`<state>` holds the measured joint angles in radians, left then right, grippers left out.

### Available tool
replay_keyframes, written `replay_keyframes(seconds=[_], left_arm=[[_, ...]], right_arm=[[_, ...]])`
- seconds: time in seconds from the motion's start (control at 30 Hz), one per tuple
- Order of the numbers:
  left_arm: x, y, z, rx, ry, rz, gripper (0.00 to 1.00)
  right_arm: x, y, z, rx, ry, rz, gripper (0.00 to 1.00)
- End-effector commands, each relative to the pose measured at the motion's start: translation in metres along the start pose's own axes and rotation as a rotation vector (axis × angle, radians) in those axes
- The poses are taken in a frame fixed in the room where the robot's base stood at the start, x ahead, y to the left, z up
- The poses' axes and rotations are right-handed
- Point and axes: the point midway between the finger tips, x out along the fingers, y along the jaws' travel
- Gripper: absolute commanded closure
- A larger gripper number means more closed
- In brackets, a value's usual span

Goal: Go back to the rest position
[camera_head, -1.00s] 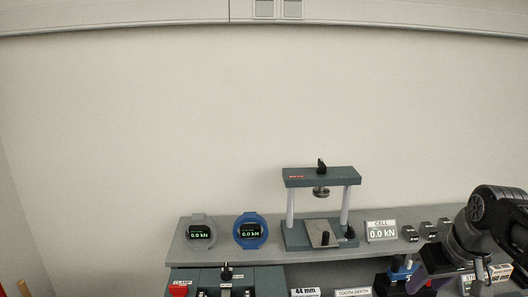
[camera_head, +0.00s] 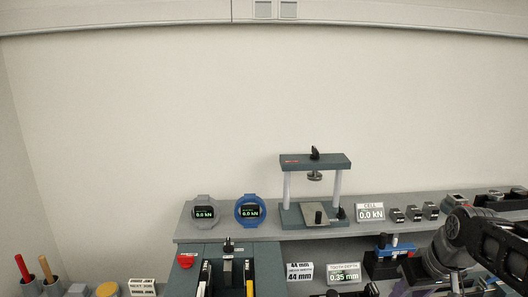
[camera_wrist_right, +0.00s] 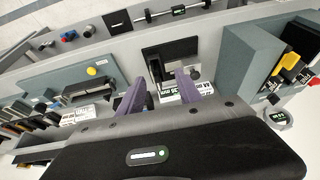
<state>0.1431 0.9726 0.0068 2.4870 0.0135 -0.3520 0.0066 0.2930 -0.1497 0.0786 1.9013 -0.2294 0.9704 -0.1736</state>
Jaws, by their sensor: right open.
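My right arm comes in at the lower right of the head view, with part of its purple-fingered right gripper (camera_head: 408,275) cut off by the bottom edge. In the right wrist view the two purple fingers of the right gripper (camera_wrist_right: 160,93) stand apart with nothing between them. Beyond the fingertips is a dark-framed device (camera_wrist_right: 170,62) with white label cards below it. I cannot tell how far the fingertips are from it. My left gripper is not in view.
A grey shelf (camera_head: 185,232) carries two round gauges reading 0.0 kN, a small press (camera_head: 315,185) and a CELL display (camera_head: 370,212). Below are a teal clamp fixture (camera_head: 268,275), label cards, and a blue-topped device (camera_head: 392,250) beside my right arm.

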Motion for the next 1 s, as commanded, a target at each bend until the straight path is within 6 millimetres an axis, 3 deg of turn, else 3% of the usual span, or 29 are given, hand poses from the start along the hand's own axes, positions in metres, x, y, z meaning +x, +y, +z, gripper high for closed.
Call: replay_keyframes(seconds=[0.27,0.37,0.47,0.6,0.7,0.83,1.0], left_arm=[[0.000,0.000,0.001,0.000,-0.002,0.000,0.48],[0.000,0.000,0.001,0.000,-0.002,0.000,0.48],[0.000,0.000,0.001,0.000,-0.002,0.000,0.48],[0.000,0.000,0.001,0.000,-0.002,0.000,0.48],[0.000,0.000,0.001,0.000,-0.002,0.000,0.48],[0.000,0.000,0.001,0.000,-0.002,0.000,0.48],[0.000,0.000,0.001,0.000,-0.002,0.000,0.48]], right_arm=[[0.089,-0.029,0.013,0.019,-0.051,-0.074,0.58],[0.133,-0.047,0.027,0.034,-0.077,-0.110,0.58],[0.187,-0.072,0.054,0.062,-0.117,-0.155,0.58],[0.267,-0.118,0.122,0.129,-0.193,-0.218,0.58],[0.307,-0.150,0.179,0.182,-0.245,-0.247,0.58],[0.334,-0.180,0.246,0.243,-0.304,-0.261,0.58],[0.347,-0.207,0.321,0.304,-0.369,-0.258,0.58]])
